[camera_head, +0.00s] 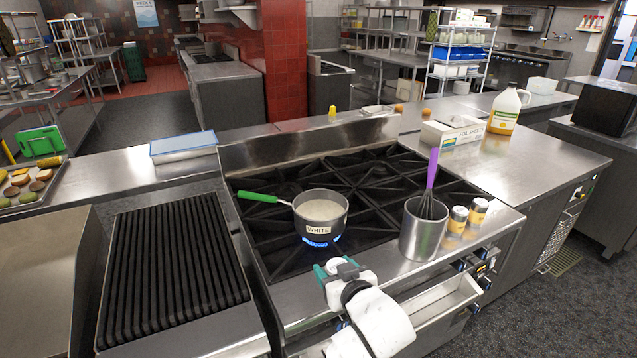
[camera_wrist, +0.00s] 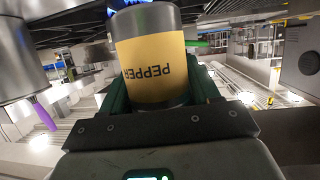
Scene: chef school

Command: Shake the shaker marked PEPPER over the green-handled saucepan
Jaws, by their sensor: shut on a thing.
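My gripper (camera_head: 340,268), with teal fingers, is shut on the PEPPER shaker (camera_wrist: 152,58), which has a yellow label and dark grey ends. The wrist view is upside down, so the inverted lettering means the shaker is roughly upright. The green-handled saucepan (camera_head: 320,215) sits on a lit burner with a blue flame. It is marked WHITE and holds a pale liquid. Its green handle (camera_head: 262,198) points left. My gripper is in front of the pan, near the stove's front edge, not over it.
A steel container (camera_head: 421,232) with a purple-handled whisk (camera_head: 432,175) stands right of the pan. Two yellow-labelled shakers (camera_head: 458,219) stand beside it. A ribbed grill (camera_head: 175,262) lies left of the burners. The burner grates (camera_head: 375,175) behind the pan are clear.

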